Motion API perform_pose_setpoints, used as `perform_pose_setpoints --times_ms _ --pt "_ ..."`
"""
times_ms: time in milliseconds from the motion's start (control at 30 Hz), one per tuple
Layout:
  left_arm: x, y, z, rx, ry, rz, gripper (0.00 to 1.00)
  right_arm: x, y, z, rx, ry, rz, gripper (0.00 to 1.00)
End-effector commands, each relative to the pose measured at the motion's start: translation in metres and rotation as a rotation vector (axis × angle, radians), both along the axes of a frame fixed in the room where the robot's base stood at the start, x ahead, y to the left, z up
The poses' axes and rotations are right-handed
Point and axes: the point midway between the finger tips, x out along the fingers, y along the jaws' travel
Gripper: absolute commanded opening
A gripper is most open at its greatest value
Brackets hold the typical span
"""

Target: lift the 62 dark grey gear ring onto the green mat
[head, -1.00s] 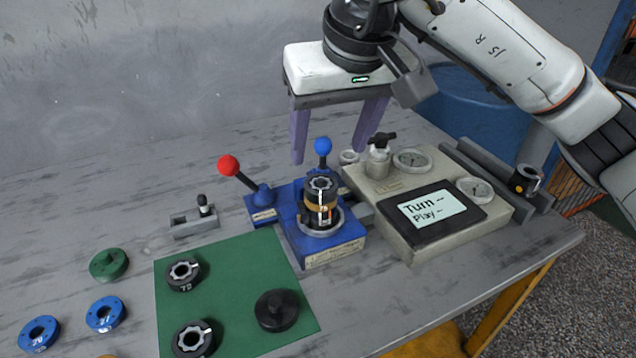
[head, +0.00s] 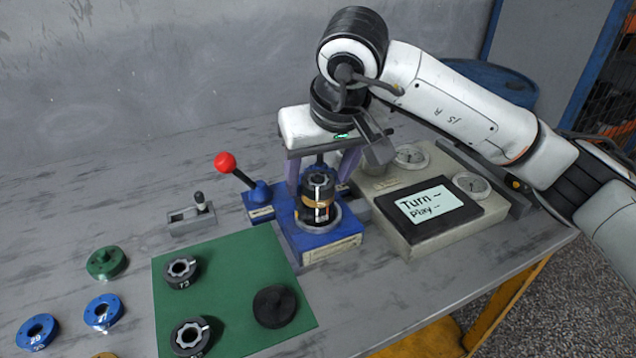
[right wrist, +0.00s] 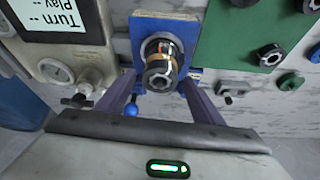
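A dark grey gear ring (head: 320,181) tops a stack on the blue fixture (head: 333,243), above a tan ring and a darker labelled part; its number is unreadable. The stack also shows in the right wrist view (right wrist: 160,63). My right gripper (head: 320,187) is open and empty, fingers pointing down, spread to either side just behind the stack; in the right wrist view its fingertips (right wrist: 160,88) flank it, without visible contact. The green mat (head: 228,274) lies left of the fixture. My left gripper is out of view.
The mat bears two dark gear rings (head: 182,270) (head: 190,337) and a black disc (head: 274,306). A red-knobbed lever (head: 225,162) stands left of the fixture; a blue knob (right wrist: 131,110) is beside a finger. A gauge panel (head: 400,243) stands right. Green and blue rings lie left.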

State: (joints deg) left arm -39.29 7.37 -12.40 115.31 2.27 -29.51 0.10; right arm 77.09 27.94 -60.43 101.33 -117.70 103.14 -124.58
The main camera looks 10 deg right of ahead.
Motion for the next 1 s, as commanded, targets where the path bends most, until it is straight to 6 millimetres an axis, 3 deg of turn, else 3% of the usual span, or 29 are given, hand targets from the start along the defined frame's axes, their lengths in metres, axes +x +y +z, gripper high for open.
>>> perform_pose_setpoints --times_ms 33,300,633,1000 --pt "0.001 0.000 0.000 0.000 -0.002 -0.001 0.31 0.000 0.000 0.000 0.000 0.000 0.000 0.52" --pt "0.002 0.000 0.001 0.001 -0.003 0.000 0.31 0.000 0.000 0.001 0.000 -0.001 -0.001 0.08" --pt "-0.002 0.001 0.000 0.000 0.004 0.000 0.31 0.001 0.000 0.012 0.002 -0.007 -0.001 0.08" --pt "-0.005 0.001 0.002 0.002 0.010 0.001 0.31 0.001 0.000 0.082 0.002 -0.007 -0.002 0.08"
